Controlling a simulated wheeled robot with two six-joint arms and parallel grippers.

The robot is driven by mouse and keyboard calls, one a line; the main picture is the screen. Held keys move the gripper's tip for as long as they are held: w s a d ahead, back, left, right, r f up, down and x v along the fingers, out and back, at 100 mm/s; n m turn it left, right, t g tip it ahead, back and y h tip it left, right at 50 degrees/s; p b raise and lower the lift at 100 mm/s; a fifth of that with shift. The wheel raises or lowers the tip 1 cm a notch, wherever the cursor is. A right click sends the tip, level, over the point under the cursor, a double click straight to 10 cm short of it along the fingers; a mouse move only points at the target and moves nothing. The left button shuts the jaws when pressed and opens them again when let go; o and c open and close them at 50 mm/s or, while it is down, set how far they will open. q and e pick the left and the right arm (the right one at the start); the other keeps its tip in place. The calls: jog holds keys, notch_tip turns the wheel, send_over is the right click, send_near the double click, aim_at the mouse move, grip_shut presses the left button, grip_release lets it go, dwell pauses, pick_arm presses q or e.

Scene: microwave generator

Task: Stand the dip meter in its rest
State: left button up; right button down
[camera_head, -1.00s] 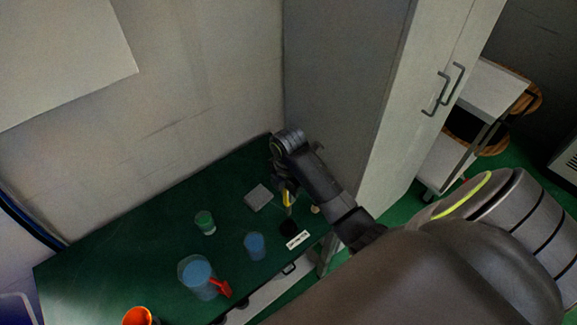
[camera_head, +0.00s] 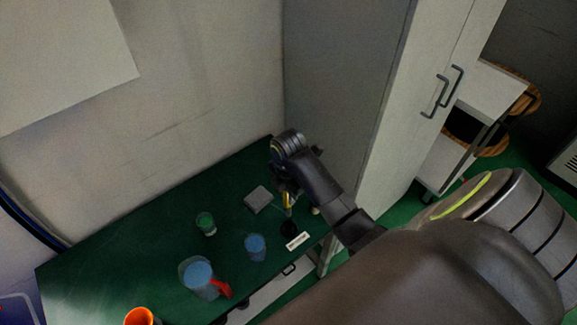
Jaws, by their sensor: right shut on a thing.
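My right gripper (camera_head: 285,190) is shut on the dip meter (camera_head: 287,201), a small yellow stick that looks nearly upright. The dip meter's lower end is just above or at a round black rest (camera_head: 289,227) on the green table; I cannot tell whether they touch. A white label (camera_head: 298,241) lies at the front of the rest. My right gripper's fingers are dark and partly hidden by its own wrist. My left gripper is not in view.
On the green table (camera_head: 160,230) stand a grey block (camera_head: 258,199), a green cup (camera_head: 206,224), a blue cup (camera_head: 255,246), a larger blue jug (camera_head: 197,275) with a red handle and an orange cup (camera_head: 139,316). A tall grey cabinet (camera_head: 345,90) stands close behind my right arm.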

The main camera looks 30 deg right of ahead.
aim_at(288, 215)
dwell(0.5)
jog(key=shift+p, duration=0.5)
dwell(0.4)
jog(key=shift+p, duration=0.45)
jog(key=shift+f+b, duration=2.6)
jog(key=shift+f, duration=2.5)
jog(key=c, duration=1.3)
grip_release()
jog(key=shift+o, duration=0.2)
jog(key=shift+r, duration=0.1)
